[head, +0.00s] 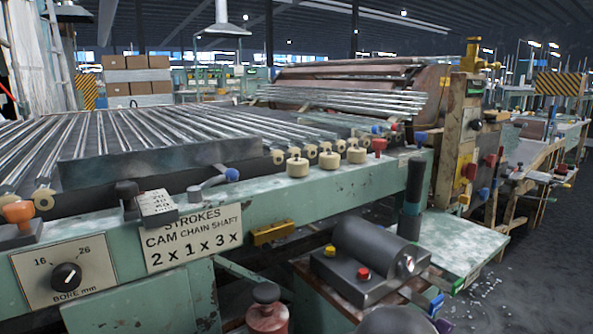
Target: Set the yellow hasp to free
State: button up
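A yellow bar-shaped piece (273,233), which looks like the hasp, sits on the front face of the green machine beam (330,195), right of the white "STROKES CAM CHAIN SHAFT" sign (192,237). It lies nearly level, tilted slightly up to the right. Its catch or any free mark is too small to make out. Another yellow plate (467,172) is on the worn post at the right.
A dark motor-like cylinder (370,245) with red and yellow buttons stands below the beam. A red canister (266,312) is at the bottom. Open floor (530,260) lies right.

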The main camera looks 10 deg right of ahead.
aim_at(462, 198)
jog(key=z, duration=1.25)
